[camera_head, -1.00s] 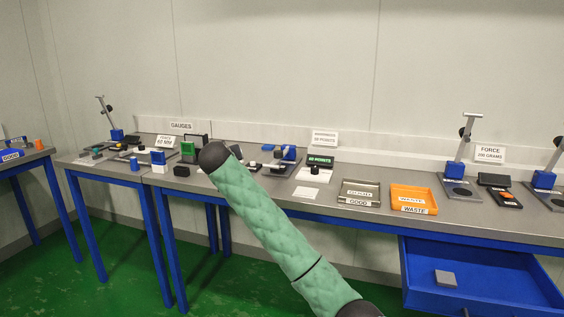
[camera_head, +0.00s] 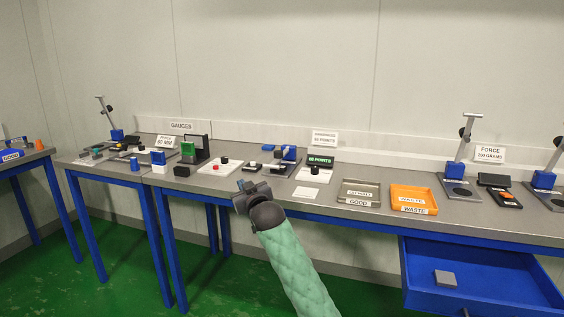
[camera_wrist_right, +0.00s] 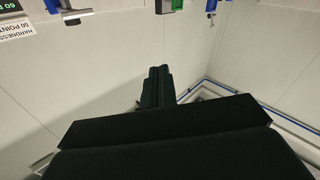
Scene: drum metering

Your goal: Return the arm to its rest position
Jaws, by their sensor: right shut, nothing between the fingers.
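My right arm, in a green sleeve, comes up from the bottom of the head view. My right gripper (camera_head: 240,193) is dark and stands in front of the bench's front edge. Its fingers are together and hold nothing. In the right wrist view the two dark fingers (camera_wrist_right: 158,85) lie side by side, with a pale wall behind them. The bench (camera_head: 330,200) has a grey top and blue legs. My left gripper does not show in either view.
An open blue drawer (camera_head: 490,290) with a grey block (camera_head: 446,278) juts out at the lower right. Green floor shows at the left.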

